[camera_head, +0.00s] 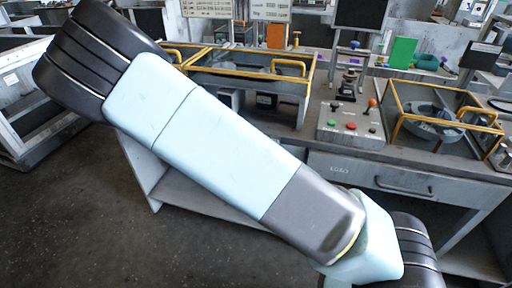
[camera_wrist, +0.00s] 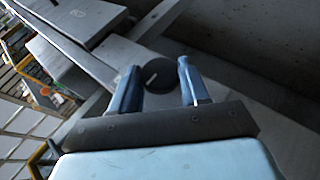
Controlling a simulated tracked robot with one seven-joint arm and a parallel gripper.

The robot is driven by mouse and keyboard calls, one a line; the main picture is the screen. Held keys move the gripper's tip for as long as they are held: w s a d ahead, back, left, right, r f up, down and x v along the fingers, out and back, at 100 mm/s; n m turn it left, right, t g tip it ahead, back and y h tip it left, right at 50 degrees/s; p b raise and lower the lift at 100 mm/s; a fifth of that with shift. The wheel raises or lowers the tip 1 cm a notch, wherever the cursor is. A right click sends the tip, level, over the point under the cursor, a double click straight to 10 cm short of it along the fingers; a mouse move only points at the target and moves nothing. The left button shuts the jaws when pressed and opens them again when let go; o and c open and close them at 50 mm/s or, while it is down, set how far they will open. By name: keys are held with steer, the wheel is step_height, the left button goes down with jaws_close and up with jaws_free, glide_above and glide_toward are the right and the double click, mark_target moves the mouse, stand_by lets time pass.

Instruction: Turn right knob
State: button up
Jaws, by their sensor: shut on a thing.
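A round black knob (camera_wrist: 157,77) with a white pointer mark on its face shows in the wrist view, on a grey panel (camera_wrist: 112,54). My gripper (camera_wrist: 159,68) has its two blue fingers on either side of the knob and is shut on it. The white mark lies slanted, rising slightly to the right. In the head view my arm crosses the picture and its end bends away at the lower right. The gripper and the knob are not visible there. Whether another knob stands beside this one cannot be seen.
A grey workbench (camera_head: 430,165) carries yellow-framed boxes (camera_head: 250,73) and a button panel (camera_head: 350,127) with red and green buttons and an orange-topped lever. A drawer front (camera_head: 390,178) lies below. Open dark floor (camera_head: 70,220) is at the left.

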steer(key=shift+a, duration=0.2)
stand_by(0.3)
steer(key=o, duration=1.1)
steer(key=shift+d, duration=0.1)
steer(key=shift+c, duration=0.2)
steer(key=v, duration=1.3)
steer(key=shift+a, duration=0.45)
steer(key=shift+r, duration=0.1)
